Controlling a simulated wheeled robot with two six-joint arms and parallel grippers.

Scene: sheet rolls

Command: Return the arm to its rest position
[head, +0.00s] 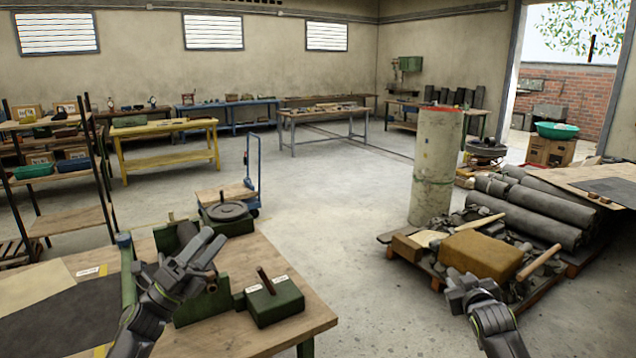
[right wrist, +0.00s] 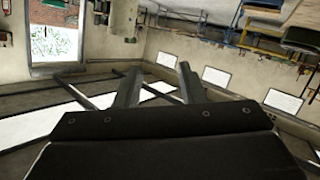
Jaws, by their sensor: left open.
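My left gripper (head: 212,244) is over the wooden workbench at the lower left of the head view. Its dark fingers are apart, in front of the green fixture with rollers, and I see nothing held between them. My right gripper (head: 458,278) is at the lower right, in front of the low pallet of material as seen from the head. In the right wrist view its two fingers (right wrist: 158,85) stand apart with only the room behind them. That view shows the room upside down.
The workbench (head: 285,328) carries a green block (head: 273,302) with a short upright rod and a dark sheet (head: 50,318). A pallet holds a brown block (head: 481,256). A pale upright roll (head: 434,165) stands behind it. The floor between bench and pallet is clear.

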